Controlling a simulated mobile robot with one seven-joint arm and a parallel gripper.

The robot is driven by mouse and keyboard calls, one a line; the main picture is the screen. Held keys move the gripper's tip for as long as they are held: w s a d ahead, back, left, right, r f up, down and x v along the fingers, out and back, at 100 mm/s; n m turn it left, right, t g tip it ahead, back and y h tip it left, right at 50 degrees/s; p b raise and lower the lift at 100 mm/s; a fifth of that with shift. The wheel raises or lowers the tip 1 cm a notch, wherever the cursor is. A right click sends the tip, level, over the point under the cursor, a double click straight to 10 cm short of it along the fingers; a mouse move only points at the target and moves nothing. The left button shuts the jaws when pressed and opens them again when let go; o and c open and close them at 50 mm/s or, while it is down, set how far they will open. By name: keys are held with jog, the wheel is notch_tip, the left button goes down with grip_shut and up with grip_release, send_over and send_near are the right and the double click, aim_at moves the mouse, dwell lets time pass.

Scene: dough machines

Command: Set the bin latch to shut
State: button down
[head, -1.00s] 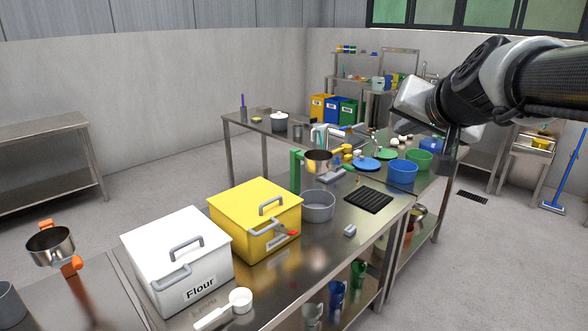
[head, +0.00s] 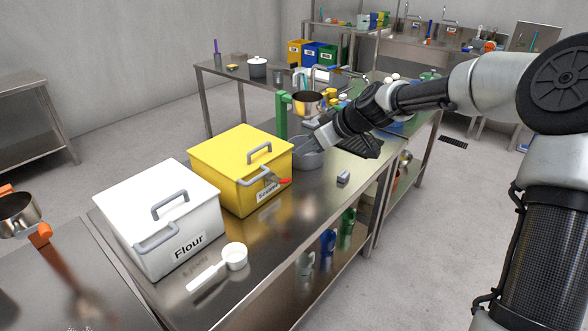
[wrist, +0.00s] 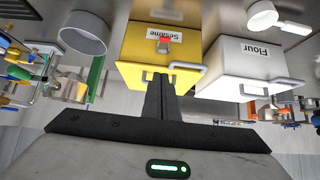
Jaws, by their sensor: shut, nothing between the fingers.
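The yellow bin (head: 240,165), labelled Sesame, stands on the steel table. Its latch (head: 285,181), a small lever with a red end, is on the front face by the label. In the wrist view, which looks upside down, the yellow bin (wrist: 155,62) lies straight past my fingers, with the red latch end (wrist: 165,38) on its front. My gripper (wrist: 158,80) is shut and empty. In the head view my gripper (head: 306,143) is right of the yellow bin, above the grey bowl, apart from the latch. I cannot tell the latch's exact setting.
A white bin (head: 160,215) labelled Flour stands left of the yellow bin, with a white scoop (head: 234,257) in front. The grey bowl (head: 308,160) and a green stand (head: 282,115) are right of the yellow bin. The table before the latch is mostly clear.

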jog(key=a, duration=0.1)
send_over(288, 179)
jog(key=a, duration=0.1)
jog(key=f, duration=0.5)
jog(key=f+p, duration=0.1)
jog(key=f, duration=0.1)
jog(key=shift+w+a+f, duration=0.1)
jog(key=shift+w+f, duration=0.1)
jog(key=shift+w, duration=0.15)
jog(key=shift+s+d+f, duration=0.25)
jog(key=shift+d+f, duration=0.1)
jog(key=shift+f, duration=0.15)
jog(key=shift+s+d+f, duration=0.2)
jog(key=shift+d+f, duration=0.1)
jog(key=shift+f, duration=0.2)
jog(key=shift+s+d+f, duration=0.2)
jog(key=shift+f, duration=0.3)
jog(key=shift+f, duration=0.15)
